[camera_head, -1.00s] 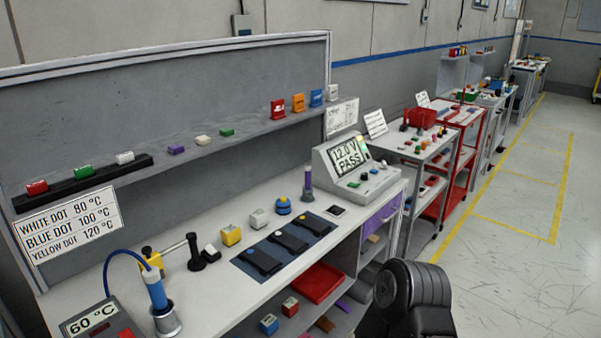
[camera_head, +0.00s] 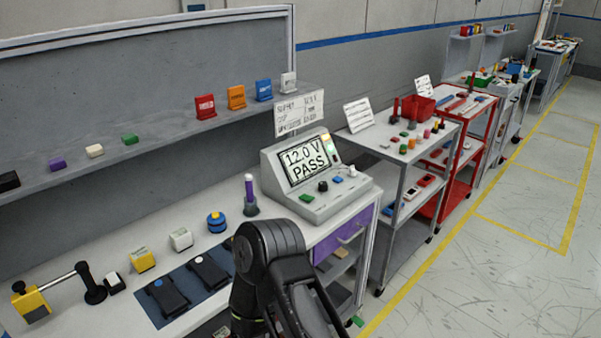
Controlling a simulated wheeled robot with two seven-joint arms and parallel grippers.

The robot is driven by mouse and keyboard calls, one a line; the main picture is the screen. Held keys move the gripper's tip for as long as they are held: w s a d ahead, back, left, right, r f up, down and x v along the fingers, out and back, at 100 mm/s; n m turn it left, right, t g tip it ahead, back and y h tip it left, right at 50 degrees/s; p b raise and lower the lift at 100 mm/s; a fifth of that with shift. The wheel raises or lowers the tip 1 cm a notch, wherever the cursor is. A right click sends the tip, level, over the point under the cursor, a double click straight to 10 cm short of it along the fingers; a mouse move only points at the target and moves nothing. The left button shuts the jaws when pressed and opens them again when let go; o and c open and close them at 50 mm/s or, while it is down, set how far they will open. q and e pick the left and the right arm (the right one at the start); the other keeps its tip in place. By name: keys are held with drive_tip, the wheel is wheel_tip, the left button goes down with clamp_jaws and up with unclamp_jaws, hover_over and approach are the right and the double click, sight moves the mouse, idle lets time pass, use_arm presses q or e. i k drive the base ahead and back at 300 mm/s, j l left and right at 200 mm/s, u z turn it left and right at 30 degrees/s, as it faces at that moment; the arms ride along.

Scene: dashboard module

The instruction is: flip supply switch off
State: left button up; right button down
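The grey supply console (camera_head: 290,203) stands at the right end of the white bench. Its lit screen (camera_head: 304,160) reads "12.0 V PASS". On its sloped front are a green button (camera_head: 307,197), a black knob (camera_head: 323,186), a blue button (camera_head: 337,181) and a white control (camera_head: 352,170). I cannot tell which one is the supply switch or its position. A black arm link of mine rises in front of the bench, below the console; no gripper fingers show. My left gripper is out of view.
A purple drawer (camera_head: 345,238) is under the console. A grey cart (camera_head: 398,160) stands to the right, beside open floor.

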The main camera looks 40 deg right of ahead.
sight(306, 197)
drive_tip(key=l, duration=1.75)
drive_tip(key=u, duration=0.05)
